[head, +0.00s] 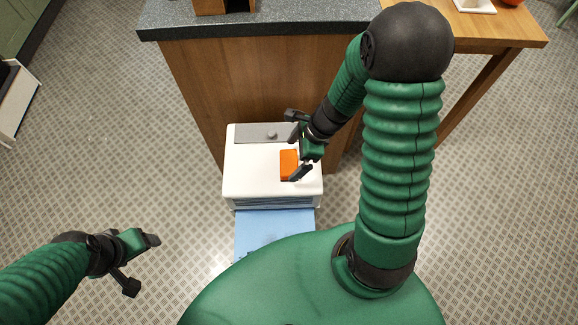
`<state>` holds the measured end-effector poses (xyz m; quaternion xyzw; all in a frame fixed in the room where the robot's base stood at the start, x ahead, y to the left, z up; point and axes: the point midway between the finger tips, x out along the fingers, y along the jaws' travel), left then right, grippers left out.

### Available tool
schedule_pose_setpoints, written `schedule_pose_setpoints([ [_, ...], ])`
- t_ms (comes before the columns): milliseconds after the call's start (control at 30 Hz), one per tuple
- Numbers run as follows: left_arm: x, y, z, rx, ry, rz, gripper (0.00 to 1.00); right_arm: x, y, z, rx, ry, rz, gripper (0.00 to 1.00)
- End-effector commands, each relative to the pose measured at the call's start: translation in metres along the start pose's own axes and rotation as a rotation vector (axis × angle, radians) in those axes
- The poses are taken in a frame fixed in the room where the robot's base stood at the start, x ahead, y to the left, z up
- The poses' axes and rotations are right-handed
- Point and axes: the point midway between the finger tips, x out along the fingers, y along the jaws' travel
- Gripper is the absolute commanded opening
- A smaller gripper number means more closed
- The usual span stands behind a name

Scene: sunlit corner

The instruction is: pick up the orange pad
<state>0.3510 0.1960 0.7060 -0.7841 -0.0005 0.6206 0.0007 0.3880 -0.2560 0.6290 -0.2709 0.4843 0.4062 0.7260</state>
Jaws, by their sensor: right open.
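The orange pad (288,163) lies flat on the white top of a low box-shaped unit (250,178), right of its middle. My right gripper (292,147) is open over the right part of the unit. One finger is near the pad's lower right corner and the other is up and left, above the grey strip. I cannot tell whether the lower finger touches the pad. My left gripper (144,264) is open and empty over the floor at the lower left, well away from the pad.
A grey strip with a small knob (272,135) is at the unit's back. A blue mat (270,226) lies in front of it. A wooden counter with a dark speckled top (270,20) stands close behind. A wooden table (492,30) is at the upper right.

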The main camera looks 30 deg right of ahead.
Motion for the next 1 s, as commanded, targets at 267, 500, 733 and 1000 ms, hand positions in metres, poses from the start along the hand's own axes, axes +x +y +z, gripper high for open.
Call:
schedule_pose_setpoints([
  [267, 0.021, 0.000, 0.005, 0.000, 0.000, 0.000, 0.70, 0.035, 0.003, 0.002, 0.000, 0.001, 0.002, 1.00],
  [500, 0.020, 0.000, 0.005, 0.000, 0.000, 0.000, 0.70, 0.034, 0.003, 0.002, -0.001, 0.001, 0.001, 0.84],
  [733, 0.020, 0.000, 0.005, 0.000, 0.000, 0.000, 0.70, 0.034, 0.003, 0.002, -0.001, 0.001, 0.001, 0.54],
  [1000, 0.020, 0.000, 0.005, 0.000, 0.000, 0.000, 0.70, 0.034, 0.003, 0.002, -0.001, 0.001, 0.001, 0.42],
])
